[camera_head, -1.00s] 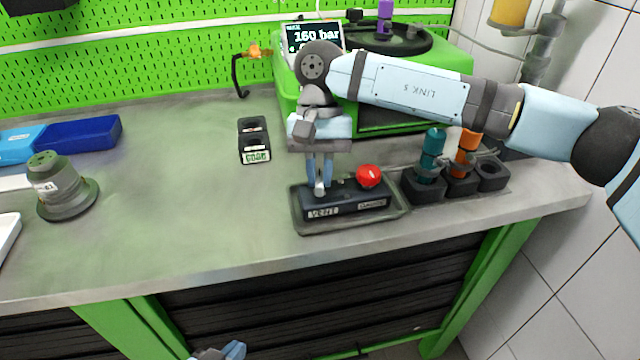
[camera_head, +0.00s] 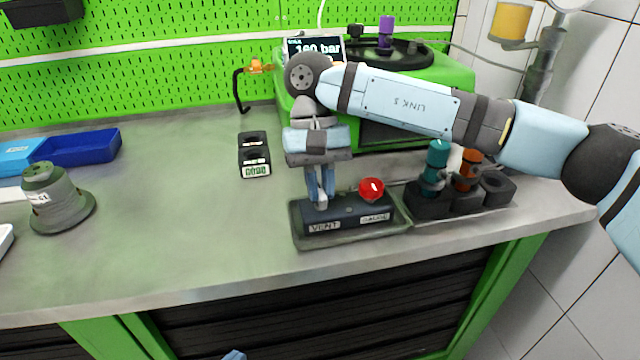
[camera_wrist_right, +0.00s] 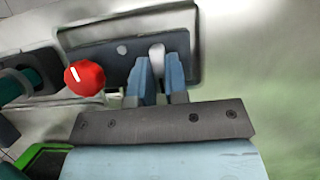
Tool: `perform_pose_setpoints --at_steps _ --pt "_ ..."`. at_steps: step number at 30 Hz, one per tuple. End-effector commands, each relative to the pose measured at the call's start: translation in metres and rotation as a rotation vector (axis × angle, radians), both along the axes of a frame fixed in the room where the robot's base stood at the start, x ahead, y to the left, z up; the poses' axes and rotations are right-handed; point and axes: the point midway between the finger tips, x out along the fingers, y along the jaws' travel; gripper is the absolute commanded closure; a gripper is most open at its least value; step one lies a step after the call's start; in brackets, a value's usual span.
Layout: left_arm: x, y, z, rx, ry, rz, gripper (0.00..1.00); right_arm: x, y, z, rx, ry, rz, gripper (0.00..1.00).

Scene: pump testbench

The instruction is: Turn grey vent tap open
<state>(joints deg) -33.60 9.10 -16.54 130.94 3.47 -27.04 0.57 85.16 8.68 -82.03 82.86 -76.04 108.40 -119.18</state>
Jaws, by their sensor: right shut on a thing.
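The grey vent tap (camera_head: 322,203) stands on the dark block (camera_head: 350,221) labelled VENT and GAUGE, at the label's VENT end. My right gripper (camera_head: 321,192) comes down from above with its two blue fingers shut on the tap. In the right wrist view the tap's rounded grey handle (camera_wrist_right: 157,54) shows between and just beyond the fingertips (camera_wrist_right: 158,75). The fingers hide part of it. A red knob (camera_head: 371,188) sits on the same block, also in the wrist view (camera_wrist_right: 84,78). Only a blue tip of my left gripper (camera_head: 234,355) shows at the bottom edge.
The block sits in a shallow grey tray (camera_head: 300,240) near the bench's front edge. Holders with a teal fitting (camera_head: 436,165) and an orange fitting (camera_head: 467,170) stand to the right. A green unit (camera_head: 450,75) is behind. The bench left of the tray is mostly clear.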

Motion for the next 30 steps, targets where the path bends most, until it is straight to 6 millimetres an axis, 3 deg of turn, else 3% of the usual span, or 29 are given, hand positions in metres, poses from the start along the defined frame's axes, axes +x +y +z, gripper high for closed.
perform_pose_setpoints --at_steps 1,4,16,30 --pt "0.000 0.000 -0.001 0.000 0.002 0.000 1.00 0.000 0.000 0.001 0.001 -0.002 0.001 0.84" --pt "-0.001 -0.001 -0.003 0.000 0.007 0.001 1.00 0.000 0.000 0.001 0.001 -0.001 0.001 0.61" --pt "-0.007 -0.003 -0.007 -0.009 0.030 0.009 1.00 0.003 0.001 0.009 0.001 -0.002 0.000 0.61" --pt "-0.013 0.008 -0.015 0.043 0.097 0.016 1.00 0.039 0.013 0.101 0.001 -0.003 -0.001 0.61"
